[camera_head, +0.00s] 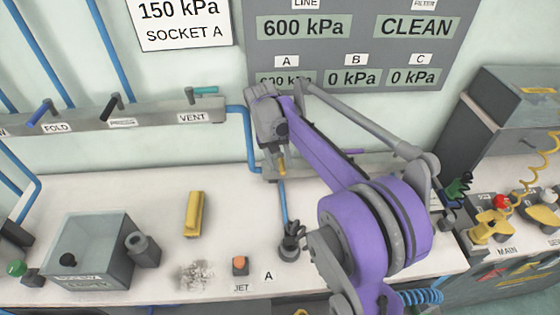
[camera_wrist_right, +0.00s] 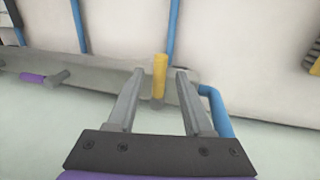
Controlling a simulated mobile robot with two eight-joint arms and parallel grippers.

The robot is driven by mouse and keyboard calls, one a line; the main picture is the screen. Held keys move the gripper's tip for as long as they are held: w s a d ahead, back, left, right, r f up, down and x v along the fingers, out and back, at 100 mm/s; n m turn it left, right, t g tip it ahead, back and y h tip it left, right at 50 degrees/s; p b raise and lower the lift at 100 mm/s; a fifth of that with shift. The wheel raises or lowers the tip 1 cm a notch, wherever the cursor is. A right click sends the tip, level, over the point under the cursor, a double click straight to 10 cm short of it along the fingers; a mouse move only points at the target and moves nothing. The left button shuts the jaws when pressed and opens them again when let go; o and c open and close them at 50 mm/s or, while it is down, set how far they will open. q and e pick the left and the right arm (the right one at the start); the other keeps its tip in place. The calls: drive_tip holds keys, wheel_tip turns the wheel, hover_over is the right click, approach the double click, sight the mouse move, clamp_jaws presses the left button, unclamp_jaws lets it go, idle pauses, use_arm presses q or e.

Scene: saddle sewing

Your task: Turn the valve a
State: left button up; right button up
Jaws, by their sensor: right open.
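A valve with a yellow handle (camera_head: 282,166) sits on the wall rail behind my right arm. Any label by it is hidden, so I cannot confirm that it is valve a. In the right wrist view the yellow handle (camera_wrist_right: 160,68) stands between the two fingertips. My right gripper (camera_wrist_right: 159,80) is open, with a finger on each side of the handle and a visible gap to both. In the head view the right gripper (camera_head: 276,160) is partly hidden by its own body. My left gripper is out of view.
The panel (camera_head: 350,50) reads 600 kPa on LINE, and 0 kPa on B and C; A is partly covered. Another rail (camera_head: 110,118) carries the FOLD and VENT valves. A yellow block (camera_head: 194,214) and a grey box (camera_head: 90,250) stand on the white bench.

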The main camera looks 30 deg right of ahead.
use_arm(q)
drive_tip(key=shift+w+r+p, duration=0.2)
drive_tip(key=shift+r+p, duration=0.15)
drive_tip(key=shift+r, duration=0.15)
use_arm(e)
wheel_tip(320, 180, up, 11)
drive_tip(key=w+a, duration=0.1)
drive_tip(key=shift+a+f, duration=0.2)
drive_tip(key=shift+a, duration=0.2)
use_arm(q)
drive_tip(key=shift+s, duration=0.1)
use_arm(e)
drive_tip(key=shift+f, duration=0.1)
